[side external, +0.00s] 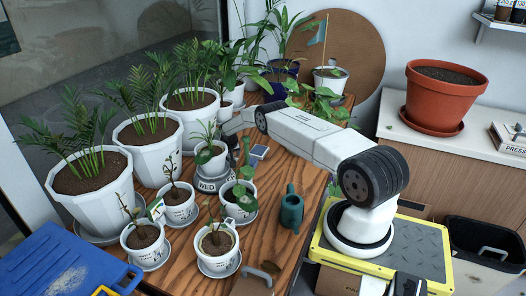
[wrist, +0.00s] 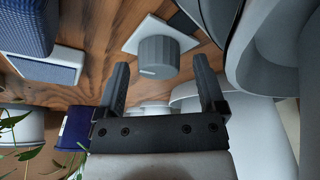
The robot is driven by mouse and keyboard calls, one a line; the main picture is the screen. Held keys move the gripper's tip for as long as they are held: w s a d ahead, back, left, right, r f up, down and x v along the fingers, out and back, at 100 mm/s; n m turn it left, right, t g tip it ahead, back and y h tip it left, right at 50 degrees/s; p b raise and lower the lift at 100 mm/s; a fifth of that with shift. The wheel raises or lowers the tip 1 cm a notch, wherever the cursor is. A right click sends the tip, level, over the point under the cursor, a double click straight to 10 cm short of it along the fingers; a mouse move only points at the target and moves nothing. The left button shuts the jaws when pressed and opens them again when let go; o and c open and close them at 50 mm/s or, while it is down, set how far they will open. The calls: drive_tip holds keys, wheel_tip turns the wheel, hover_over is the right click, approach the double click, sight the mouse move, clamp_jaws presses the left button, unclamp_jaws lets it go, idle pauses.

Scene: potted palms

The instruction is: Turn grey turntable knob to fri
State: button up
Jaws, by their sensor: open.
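The grey knob (wrist: 158,54) is a ribbed round dial with a small pale mark on its lower edge. It sits on a white square plate (wrist: 133,38) on the wooden table. My gripper (wrist: 160,66) is open, with one dark finger on either side of the knob in the wrist view. I cannot tell whether either finger touches it. No day label is readable. In the side view the grey turntable (side external: 212,184) with the letters RED stands under a white potted plant (side external: 211,155). The knob and my fingertips are hidden there behind leaves and my arm.
Potted palms (side external: 92,175) and small plants crowd the left of the table (side external: 258,195). A small blue panel (side external: 259,152) lies right of the turntable; a blue textured block (wrist: 25,25) is close in the wrist view. A teal watering can (side external: 291,208) stands nearer the front.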

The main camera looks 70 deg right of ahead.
drive_tip(key=shift+n, duration=0.7)
drive_tip(key=shift+n+t+y, duration=0.3)
drive_tip(key=shift+n+t, duration=0.1)
drive_tip(key=shift+n, duration=0.1)
drive_tip(key=shift+s+n+t+y, duration=0.1)
drive_tip(key=shift+n+t+y, duration=0.25)
drive_tip(key=shift+n, duration=0.75)
drive_tip(key=w+d+r+v, duration=0.1)
drive_tip(key=v, duration=1.1)
drive_tip(key=shift+w+m, duration=0.3)
drive_tip(key=shift+w, duration=0.1)
drive_tip(key=shift+r, duration=0.1)
